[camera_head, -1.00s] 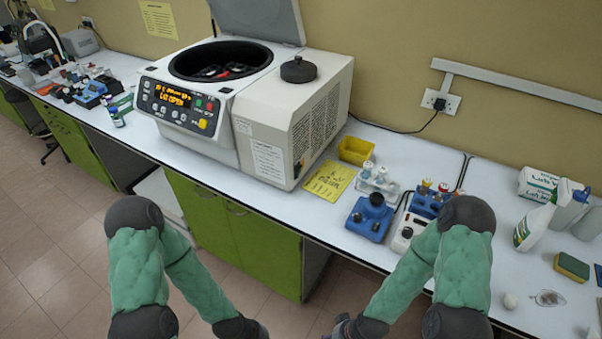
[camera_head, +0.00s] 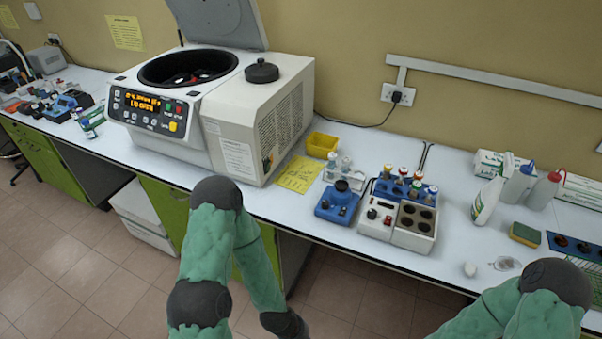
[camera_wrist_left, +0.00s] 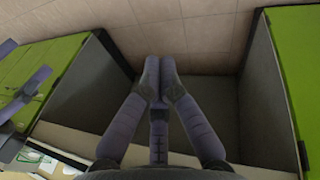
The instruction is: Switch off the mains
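The mains socket (camera_head: 398,95) is a white plate on the back wall with a black plug (camera_head: 396,98) in it. A black cable runs from the plug toward the centrifuge (camera_head: 215,110). The centrifuge's lid is up and its display is lit, seemingly reading lid open. My left gripper lies below the bench front, its fingers out of the head view; in the left wrist view its fingers (camera_wrist_left: 158,78) meet at the tips with nothing between them. Purple-grey fingers at the wrist view's left edge look like my right gripper (camera_wrist_left: 22,98), only partly shown. No gripper touches the socket.
Below the socket stand a yellow box (camera_head: 321,145), a blue device (camera_head: 337,204), a block with dark wells (camera_head: 414,222) and a blue vial rack (camera_head: 392,192). Spray and wash bottles (camera_head: 488,200) and a sponge (camera_head: 524,234) are further right. Bench between is partly clear.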

